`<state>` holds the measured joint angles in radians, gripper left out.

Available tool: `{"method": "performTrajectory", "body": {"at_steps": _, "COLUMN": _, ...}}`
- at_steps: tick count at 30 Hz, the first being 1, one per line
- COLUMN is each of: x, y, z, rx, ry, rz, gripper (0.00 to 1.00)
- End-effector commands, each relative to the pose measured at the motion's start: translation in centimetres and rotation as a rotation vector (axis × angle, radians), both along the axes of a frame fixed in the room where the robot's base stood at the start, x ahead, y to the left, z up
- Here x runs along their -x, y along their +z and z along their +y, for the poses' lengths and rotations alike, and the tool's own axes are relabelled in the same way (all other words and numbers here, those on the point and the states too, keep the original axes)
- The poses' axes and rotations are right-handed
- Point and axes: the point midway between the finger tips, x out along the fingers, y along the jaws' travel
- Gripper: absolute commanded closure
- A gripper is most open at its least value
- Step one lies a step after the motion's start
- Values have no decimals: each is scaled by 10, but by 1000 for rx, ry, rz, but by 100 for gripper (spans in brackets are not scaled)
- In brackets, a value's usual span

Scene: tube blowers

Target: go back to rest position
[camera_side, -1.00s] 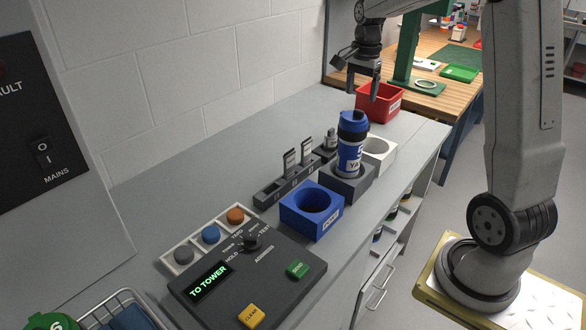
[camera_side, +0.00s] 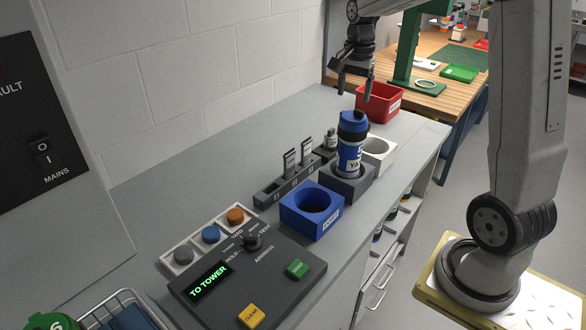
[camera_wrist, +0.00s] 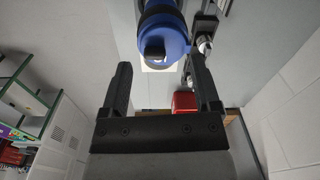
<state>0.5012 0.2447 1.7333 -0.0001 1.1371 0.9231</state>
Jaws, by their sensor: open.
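My gripper (camera_side: 354,82) is open and empty in the side view, raised above the bench behind the blue-capped bottle. The bottle (camera_side: 351,146) is blue with a white label and stands upright in a dark grey socket block (camera_side: 345,187). In the wrist view, the two open fingers of my gripper (camera_wrist: 163,85) show with the blue cap of the bottle (camera_wrist: 163,38) beyond them, apart from them.
A blue socket block (camera_side: 309,214) and a white one (camera_side: 378,153) flank the bottle. A red bin (camera_side: 378,104) stands behind. A control panel (camera_side: 213,278) reading "TO TOWER" is in front. The bench (camera_side: 215,150) near the wall is clear.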

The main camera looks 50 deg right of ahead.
Motion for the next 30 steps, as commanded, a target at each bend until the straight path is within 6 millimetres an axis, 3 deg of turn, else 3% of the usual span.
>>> {"method": "performTrajectory", "body": {"at_steps": 8, "x": 7, "y": -47, "z": 73, "rx": 37, "ry": 419, "rz": -45, "gripper": 20}}
{"method": "performTrajectory", "body": {"at_steps": 18, "x": 48, "y": -103, "z": 158, "rx": 102, "ry": 975, "rz": -109, "gripper": 20}}
{"method": "performTrajectory", "body": {"at_steps": 24, "x": 80, "y": -128, "z": 193, "rx": 142, "ry": 1254, "rz": -142, "gripper": 20}}
{"method": "performTrajectory", "body": {"at_steps": 30, "x": 98, "y": -139, "z": 208, "rx": 167, "ry": 1398, "rz": -161, "gripper": 20}}
